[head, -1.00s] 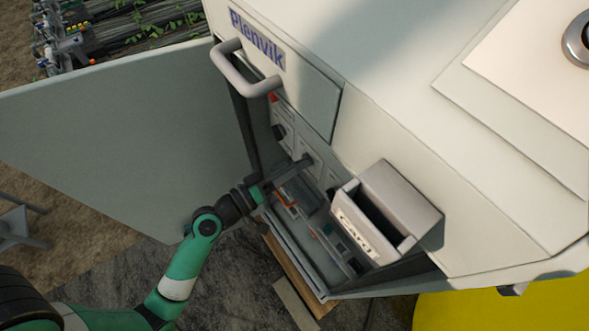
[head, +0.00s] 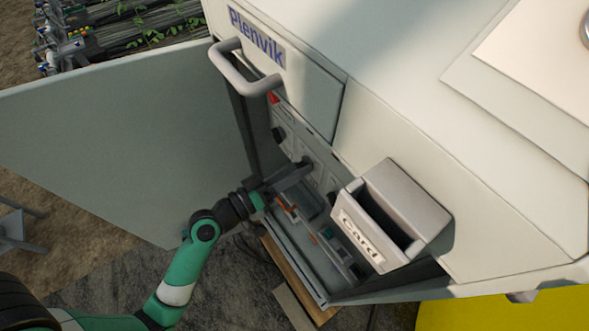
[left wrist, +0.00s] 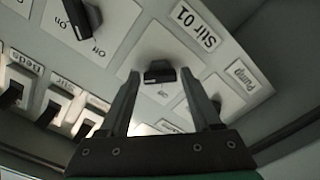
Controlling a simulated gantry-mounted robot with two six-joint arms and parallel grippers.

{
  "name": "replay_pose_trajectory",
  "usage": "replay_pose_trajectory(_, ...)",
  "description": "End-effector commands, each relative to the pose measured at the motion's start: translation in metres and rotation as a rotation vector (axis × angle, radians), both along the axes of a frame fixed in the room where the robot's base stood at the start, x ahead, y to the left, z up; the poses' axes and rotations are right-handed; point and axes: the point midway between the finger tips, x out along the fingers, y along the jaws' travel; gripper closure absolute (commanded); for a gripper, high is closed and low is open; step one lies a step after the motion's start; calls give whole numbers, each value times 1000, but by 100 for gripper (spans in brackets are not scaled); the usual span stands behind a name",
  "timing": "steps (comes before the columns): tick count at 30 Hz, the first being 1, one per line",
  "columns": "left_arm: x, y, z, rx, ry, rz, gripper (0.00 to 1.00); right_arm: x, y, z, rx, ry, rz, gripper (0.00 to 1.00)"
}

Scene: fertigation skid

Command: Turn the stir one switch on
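In the left wrist view, the Stir 01 switch (left wrist: 160,72) is a black rotary knob on a white plate, beside the label "Stir 01" (left wrist: 190,24). My left gripper (left wrist: 160,80) is open, its two dark fingers to either side of the knob with gaps visible. I cannot tell how deep the fingertips reach, or read the knob's setting. In the head view, my left gripper (head: 302,170) reaches into the open cabinet (head: 318,105) at the switch panel, largely covering the switch. My right gripper is not in view.
Another black knob (left wrist: 82,18) with on and off marks sits to the left. The Pump plate (left wrist: 240,80) is at the right, and several rocker switches (left wrist: 55,105) are at lower left. The open door (head: 120,140) and card holder (head: 390,215) flank my arm.

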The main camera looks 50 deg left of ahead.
Motion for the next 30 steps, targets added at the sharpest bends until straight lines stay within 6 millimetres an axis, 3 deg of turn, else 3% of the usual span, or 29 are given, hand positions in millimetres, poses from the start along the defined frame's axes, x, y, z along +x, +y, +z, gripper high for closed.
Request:
replay_pose_trajectory(3, 0, 0, 0, -1, 0, 0, 18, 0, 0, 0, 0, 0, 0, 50)
replay_pose_trajectory(17, -5, 1, -1, -4, 2, 1, 18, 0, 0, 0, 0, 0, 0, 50)
replay_pose_trajectory(20, -19, 3, -1, -5, 4, 4, 18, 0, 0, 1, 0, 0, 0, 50)
replay_pose_trajectory(30, -96, 10, -1, -5, 2, 9, 18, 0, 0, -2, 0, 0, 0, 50)
